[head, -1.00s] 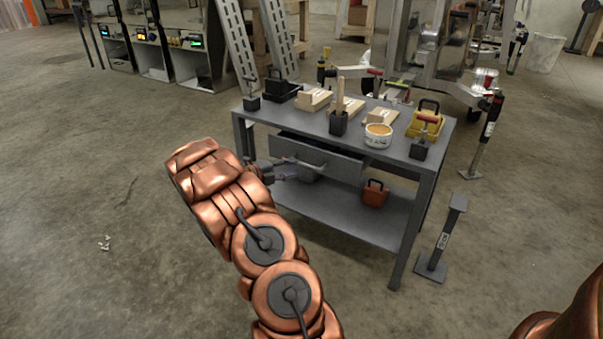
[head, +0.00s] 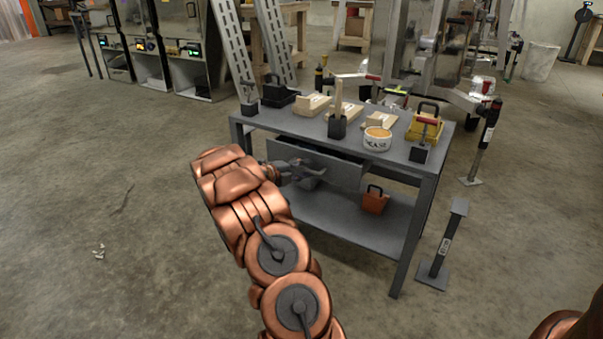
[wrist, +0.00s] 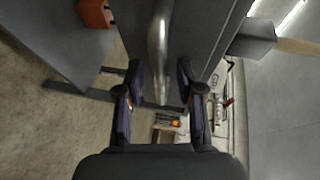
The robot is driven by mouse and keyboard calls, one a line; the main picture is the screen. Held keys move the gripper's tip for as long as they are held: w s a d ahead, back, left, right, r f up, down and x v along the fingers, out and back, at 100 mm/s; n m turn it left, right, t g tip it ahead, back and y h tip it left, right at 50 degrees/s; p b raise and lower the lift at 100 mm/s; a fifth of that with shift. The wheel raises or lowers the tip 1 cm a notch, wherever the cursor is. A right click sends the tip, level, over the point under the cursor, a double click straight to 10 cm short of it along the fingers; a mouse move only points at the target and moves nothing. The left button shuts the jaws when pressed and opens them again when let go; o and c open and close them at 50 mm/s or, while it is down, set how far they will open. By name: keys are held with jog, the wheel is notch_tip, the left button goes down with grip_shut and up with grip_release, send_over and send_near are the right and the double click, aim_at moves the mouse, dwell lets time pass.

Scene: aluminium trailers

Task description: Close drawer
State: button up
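The grey drawer (head: 335,171) sits under the top of the grey workbench (head: 262,122). It is pulled out somewhat, with a dark gap above its front. My gripper (head: 305,168) is at the drawer front and hides part of its handle. In the wrist view the bar handle (wrist: 159,45) runs up and down between the two spread fingers of my gripper (wrist: 158,72), with space on both sides. The drawer front (wrist: 196,32) fills the area behind the handle. My gripper looks open and not closed on the bar.
The bench top carries a tub (head: 377,139), a yellow box (head: 424,125), wooden blocks (head: 312,105) and tools. An orange box (head: 375,200) sits on the lower shelf (head: 345,222). A grey stand (head: 443,245) is right of the bench.

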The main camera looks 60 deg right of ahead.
grip_shut()
dwell(0.6)
